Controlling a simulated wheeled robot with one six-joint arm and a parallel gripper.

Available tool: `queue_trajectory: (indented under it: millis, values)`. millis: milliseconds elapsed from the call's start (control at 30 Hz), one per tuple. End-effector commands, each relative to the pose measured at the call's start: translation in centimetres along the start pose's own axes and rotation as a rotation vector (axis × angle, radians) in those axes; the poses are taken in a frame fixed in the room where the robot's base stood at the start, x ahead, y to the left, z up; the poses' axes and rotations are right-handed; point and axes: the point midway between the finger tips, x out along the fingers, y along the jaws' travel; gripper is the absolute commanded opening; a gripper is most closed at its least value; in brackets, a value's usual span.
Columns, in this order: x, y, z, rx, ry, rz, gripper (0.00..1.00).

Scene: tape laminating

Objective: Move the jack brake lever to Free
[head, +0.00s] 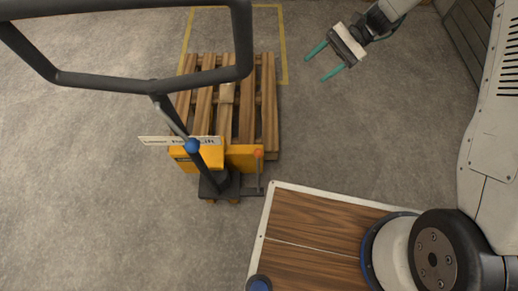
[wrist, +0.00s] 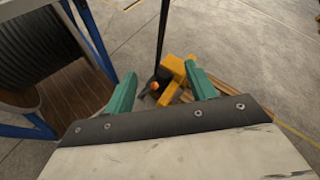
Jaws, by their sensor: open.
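The yellow pallet jack (head: 245,156) stands at the near end of a wooden pallet, its dark handle loop rising toward the camera. An upright lever with an orange knob (head: 259,154) stands at its right side. Another lever has a blue knob (head: 192,146), in front of a white label plate (head: 165,141) that partly reads "Lower". Which is the brake lever, and any Free mark, I cannot tell. My gripper (head: 314,69) is open and empty, right of the pallet and apart from the jack. In the wrist view, the orange knob (wrist: 154,86) shows beyond and between the teal fingers.
A wood-topped platform with a pale rim (head: 275,215) stands just right of the jack. In the wrist view, a dark ribbed roll in a blue frame (wrist: 98,35) stands at left. Floor between gripper and pallet is clear.

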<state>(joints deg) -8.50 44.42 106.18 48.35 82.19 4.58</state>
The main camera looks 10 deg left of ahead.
Motion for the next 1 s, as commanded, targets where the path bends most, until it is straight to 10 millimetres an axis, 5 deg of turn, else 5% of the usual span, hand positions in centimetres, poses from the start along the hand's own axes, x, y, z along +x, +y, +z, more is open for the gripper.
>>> queue_trajectory:
  millis: [33,267,500,700,1000]
  values:
    - [1.8,0.1,-2.6,0.04,-0.043,-0.021,0.56]
    - [9.5,1.3,-12.1,0.204,-0.201,-0.134,0.56]
    - [18.9,5.5,-20.8,0.384,-0.335,-0.252,0.56]
    - [25.1,9.6,-25.2,0.499,-0.402,-0.324,0.56]
    - [28.7,11.4,-26.6,0.552,-0.428,-0.358,0.56]
